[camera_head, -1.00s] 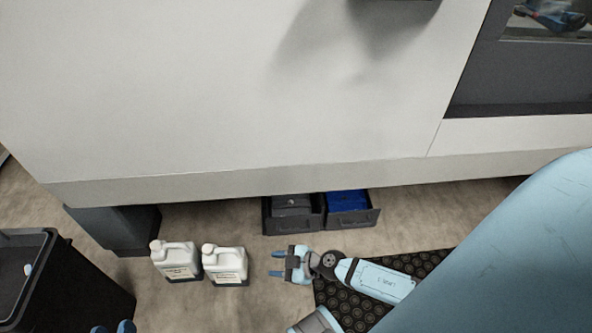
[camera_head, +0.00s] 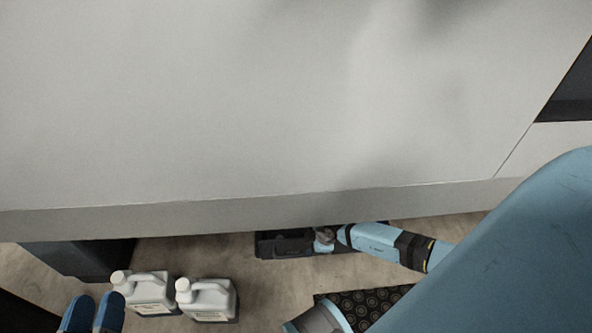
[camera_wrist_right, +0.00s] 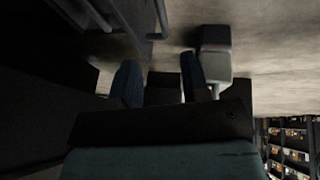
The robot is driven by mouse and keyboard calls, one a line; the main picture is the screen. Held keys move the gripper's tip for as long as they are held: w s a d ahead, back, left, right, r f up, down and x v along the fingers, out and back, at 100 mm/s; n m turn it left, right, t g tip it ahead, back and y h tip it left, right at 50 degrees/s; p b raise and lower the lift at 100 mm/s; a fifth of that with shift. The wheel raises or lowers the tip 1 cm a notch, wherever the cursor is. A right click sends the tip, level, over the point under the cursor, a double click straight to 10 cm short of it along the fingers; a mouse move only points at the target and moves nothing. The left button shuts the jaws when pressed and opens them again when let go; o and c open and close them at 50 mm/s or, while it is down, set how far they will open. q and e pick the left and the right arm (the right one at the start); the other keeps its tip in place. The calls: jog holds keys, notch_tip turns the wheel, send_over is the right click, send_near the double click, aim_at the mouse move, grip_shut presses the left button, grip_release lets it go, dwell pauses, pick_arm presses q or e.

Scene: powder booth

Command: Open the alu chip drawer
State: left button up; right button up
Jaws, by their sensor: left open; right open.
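Two dark drawers sit side by side on the floor under the machine's lower edge. The left drawer (camera_head: 284,243) shows in the head view; the right one is mostly hidden behind my right arm. I cannot read which is the alu chip drawer. My right gripper (camera_head: 324,239) is low at the drawers, its fingertips hard to make out there. In the right wrist view its two blue fingers (camera_wrist_right: 160,78) stand apart with a dark shape beyond them; contact cannot be told. My left gripper (camera_head: 94,308) is open and empty at the lower left of the head view.
Two white canisters (camera_head: 207,299) stand on the floor left of the drawers. A dark machine foot (camera_head: 82,260) is further left. A black studded mat (camera_head: 368,306) lies in front. The large pale machine panel (camera_head: 250,110) overhangs the drawers. Some floor between canisters and mat is clear.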

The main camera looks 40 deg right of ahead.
jog(key=b, duration=0.3)
send_near(294, 255)
jog(key=f, duration=0.2)
jog(key=b+x, duration=0.4)
jog(key=x, duration=0.1)
jog(key=shift+w+a+f, duration=0.2)
jog(key=shift+w, duration=0.1)
pick_arm(q)
jog(key=shift+w+a+f+m+t+h+b, duration=0.25)
jog(key=shift+w+f+m, duration=0.2)
jog(key=shift+m, duration=0.3)
jog(key=shift+w+a+f+m+t+h+b, duration=0.1)
jog(key=shift+w+a+f+m, duration=0.35)
jog(key=shift+m, duration=0.35)
jog(key=shift+w+a+f+m+t+h+b, duration=0.25)
jog(key=shift+w+m, duration=0.25)
jog(key=shift+m, duration=0.25)
pick_arm(e)
jog(key=shift+w+a+f, duration=0.2)
jog(key=shift+w+f, duration=0.1)
jog(key=shift+f, duration=0.2)
grip_shut()
